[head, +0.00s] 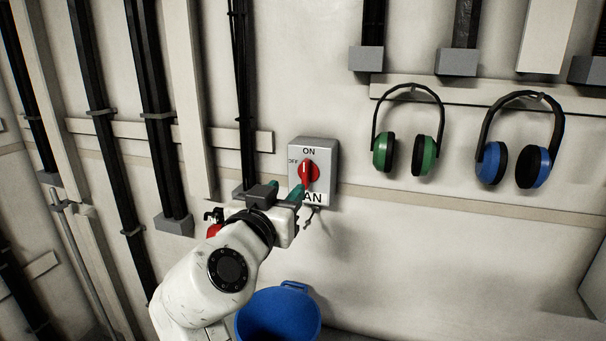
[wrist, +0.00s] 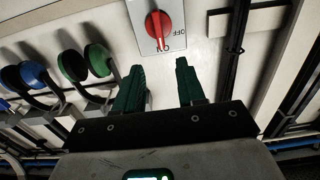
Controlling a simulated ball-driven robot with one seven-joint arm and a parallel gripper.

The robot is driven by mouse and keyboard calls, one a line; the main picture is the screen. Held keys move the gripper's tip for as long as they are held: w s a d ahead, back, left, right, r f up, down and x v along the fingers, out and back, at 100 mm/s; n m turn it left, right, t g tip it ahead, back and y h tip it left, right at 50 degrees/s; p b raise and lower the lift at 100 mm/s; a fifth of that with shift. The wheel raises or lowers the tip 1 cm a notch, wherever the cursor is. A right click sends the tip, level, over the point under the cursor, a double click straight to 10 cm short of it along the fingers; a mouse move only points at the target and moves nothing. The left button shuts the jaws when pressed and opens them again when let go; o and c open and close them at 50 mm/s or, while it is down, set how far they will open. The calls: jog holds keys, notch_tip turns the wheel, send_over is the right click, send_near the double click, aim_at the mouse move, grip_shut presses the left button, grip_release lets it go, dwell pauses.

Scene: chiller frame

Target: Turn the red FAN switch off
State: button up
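The FAN switch is a grey box (head: 327,150) on the wall with a round red knob (head: 310,173). ON is printed above the knob and OFF to its left. The knob's handle looks upright, in line with ON. In the wrist view, which is upside down, the red knob (wrist: 157,24) has its handle towards the ON label. My gripper (head: 297,189) is just below and in front of the knob, partly covering the FAN label. Its two green fingers are apart and empty in the wrist view (wrist: 159,66), and the knob appears beyond them, between their lines.
Green earmuffs (head: 425,155) and blue earmuffs (head: 541,166) hang on the wall to the right. Black conduits (head: 160,120) run down the wall at left. A blue bin (head: 278,315) stands below. A small red item (head: 213,230) is partly hidden behind my arm.

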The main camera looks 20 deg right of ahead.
aim_at(304, 170)
jog(key=p+x, duration=0.2)
jog(key=x, duration=0.8)
jog(key=shift+w+d+f+p, duration=0.1)
jog(key=shift+w+p, duration=0.15)
jog(key=shift+p, duration=0.1)
grip_shut()
